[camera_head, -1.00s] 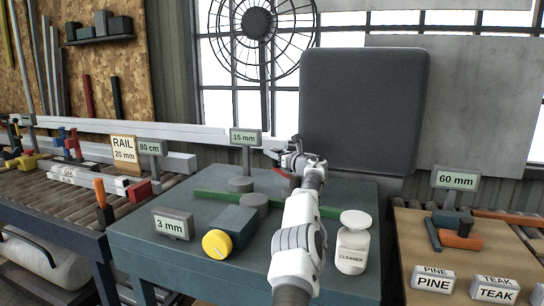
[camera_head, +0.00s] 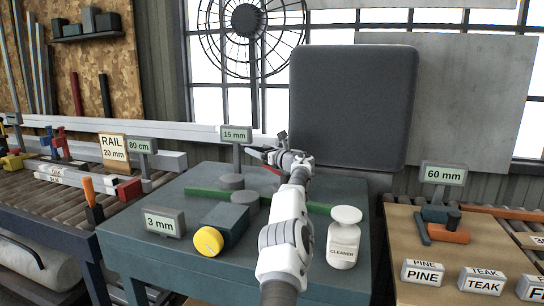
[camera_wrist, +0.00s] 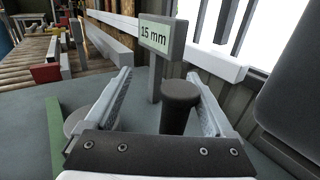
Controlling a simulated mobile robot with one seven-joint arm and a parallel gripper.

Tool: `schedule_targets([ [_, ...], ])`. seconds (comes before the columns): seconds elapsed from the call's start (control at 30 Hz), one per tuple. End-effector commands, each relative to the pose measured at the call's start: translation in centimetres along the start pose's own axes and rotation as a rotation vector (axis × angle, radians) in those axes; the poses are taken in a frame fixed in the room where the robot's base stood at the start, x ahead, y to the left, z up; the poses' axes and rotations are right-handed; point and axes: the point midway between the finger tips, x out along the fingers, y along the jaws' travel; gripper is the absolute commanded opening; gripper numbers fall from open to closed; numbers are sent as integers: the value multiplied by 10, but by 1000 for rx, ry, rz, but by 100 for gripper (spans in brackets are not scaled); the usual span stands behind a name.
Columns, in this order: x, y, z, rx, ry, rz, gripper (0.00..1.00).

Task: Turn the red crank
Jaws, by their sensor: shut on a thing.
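The red crank (camera_head: 272,170) shows only as a small red strip beside my gripper, on the far part of the teal table. My arm covers most of it. In the wrist view a dark upright knob (camera_wrist: 180,105), which looks like the crank's handle, stands between my two fingers. My gripper (camera_head: 266,153) is shut on this handle; its fingers also show in the wrist view (camera_wrist: 160,78). The contact itself is hard to make out. The crank's red arm is hidden in the wrist view.
The 15 mm sign (camera_head: 236,134) stands close behind the handle. A dark panel (camera_head: 352,105) stands behind.

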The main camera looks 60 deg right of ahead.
Motion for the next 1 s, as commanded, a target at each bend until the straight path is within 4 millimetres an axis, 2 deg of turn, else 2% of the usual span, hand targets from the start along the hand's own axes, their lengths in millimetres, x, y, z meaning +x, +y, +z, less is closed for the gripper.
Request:
schedule_targets([
  [0.03,0,5,2,-3,-6,11,71],
  [0.17,-7,3,1,-4,-5,8,71],
  [0.47,-35,2,2,0,-4,5,71],
  [0.77,-69,1,2,1,-2,3,71],
  [1.0,-104,0,1,3,-2,-1,71],
])
